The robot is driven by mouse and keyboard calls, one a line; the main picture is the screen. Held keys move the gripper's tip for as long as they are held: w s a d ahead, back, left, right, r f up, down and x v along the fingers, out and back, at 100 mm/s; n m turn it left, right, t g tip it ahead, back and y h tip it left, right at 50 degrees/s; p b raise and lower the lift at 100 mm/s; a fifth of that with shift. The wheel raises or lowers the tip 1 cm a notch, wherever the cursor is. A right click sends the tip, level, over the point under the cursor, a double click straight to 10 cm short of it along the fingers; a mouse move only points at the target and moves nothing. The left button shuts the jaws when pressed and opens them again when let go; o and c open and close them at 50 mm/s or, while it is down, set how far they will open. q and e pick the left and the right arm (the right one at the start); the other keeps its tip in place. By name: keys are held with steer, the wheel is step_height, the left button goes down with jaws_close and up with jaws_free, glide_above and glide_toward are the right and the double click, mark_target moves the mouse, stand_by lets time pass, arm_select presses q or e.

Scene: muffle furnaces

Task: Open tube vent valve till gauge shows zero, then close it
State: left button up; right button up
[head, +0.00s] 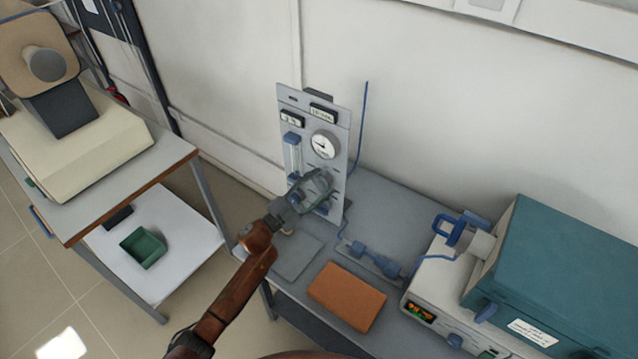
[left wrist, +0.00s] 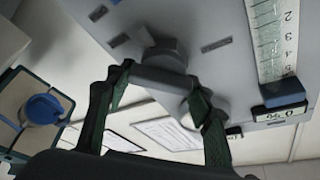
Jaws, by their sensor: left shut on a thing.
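The grey gas panel (head: 336,163) stands upright on the bench, with a round white gauge (head: 324,144) on its front. The gauge needle is too small to read surely. My left gripper (head: 318,184) is at the panel's front below the gauge and hides what lies behind it. In the left wrist view its two dark green fingers (left wrist: 160,84) are shut on a grey valve handle (left wrist: 168,80), one finger at each end. The valve handle is mostly hidden in the head view. My right gripper is out of view.
A flow tube (head: 292,155) and small displays (head: 322,113) are on the panel. An orange-brown block (head: 347,296) and blue fittings (head: 372,258) lie on the bench. A teal furnace (head: 560,270) stands at right. A side table (head: 175,160) is at left.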

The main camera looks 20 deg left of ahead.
arm_select(q)
steer(key=m+g+p, duration=0.1)
steer(key=m+g, duration=0.1)
steer(key=m, duration=0.3)
steer(key=shift+f+m+g+y+p, duration=0.15)
steer(key=shift+m+g+p, duration=0.3)
steer(key=shift+m, duration=0.65)
steer(key=shift+m+g+y+p, duration=0.2)
steer(key=shift+m+p, duration=0.45)
steer(key=shift+m, duration=0.45)
steer(key=shift+f, duration=0.1)
steer(key=o, duration=1.2)
steer(key=shift+s, duration=0.1)
steer(key=v, duration=1.2)
steer(key=shift+a, duration=0.1)
